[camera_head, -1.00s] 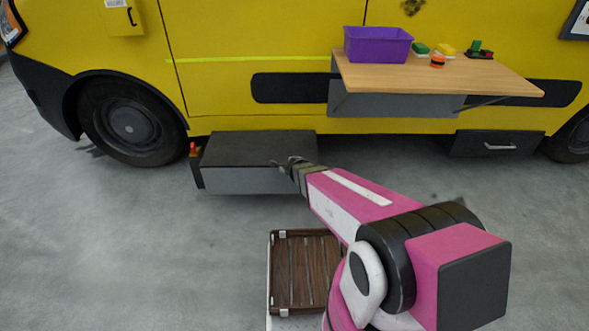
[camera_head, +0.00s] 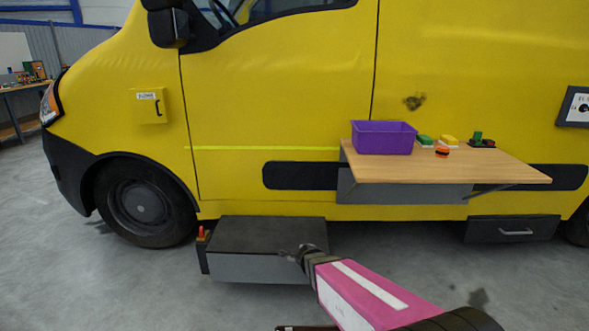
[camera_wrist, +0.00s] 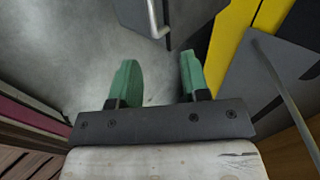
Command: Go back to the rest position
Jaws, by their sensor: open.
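My gripper (camera_wrist: 158,82) shows in the wrist view with its two green fingers apart and nothing between them. Bare grey floor lies beyond the fingers. In the head view my gripper (camera_head: 290,253) appears small and dark at the end of my pink and white arm. It overlaps the dark grey step box (camera_head: 265,234) in the picture. I cannot tell how far apart they are.
A wooden shelf (camera_head: 440,170) juts from the yellow van (camera_head: 280,90). It carries a purple bin (camera_head: 384,138) and several small items. A drawer with a handle (camera_head: 512,229) sits low at right; a grey front with a handle (camera_wrist: 160,15) shows in the wrist view. Floor at left is clear.

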